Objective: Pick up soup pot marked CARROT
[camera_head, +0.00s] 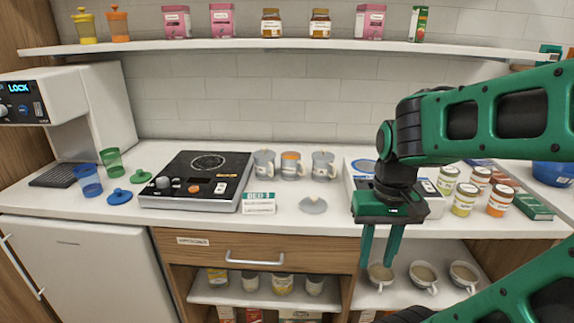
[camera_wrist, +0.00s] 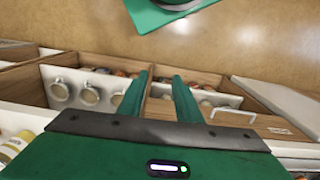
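Several small jars with pale lids stand on the counter to the right of my arm: a green-labelled one (camera_head: 464,198), an orange-labelled one (camera_head: 499,200), and others behind them. Their print is too small to read, so I cannot tell which, if any, is the pot marked CARROT. My gripper (camera_head: 376,264) points down in front of the counter edge, left of these jars and over the lower shelf. Its two green fingers are apart with nothing between them, and this also shows in the wrist view (camera_wrist: 160,92).
Several cups of beige contents (camera_head: 423,273) stand on the lower shelf near my fingers. Lidded grey mugs (camera_head: 264,164), a hob (camera_head: 196,182) and a scale-like device (camera_head: 353,182) are on the counter. A drawer (camera_head: 215,245) with a handle is below. An upper shelf (camera_head: 290,47) spans the wall.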

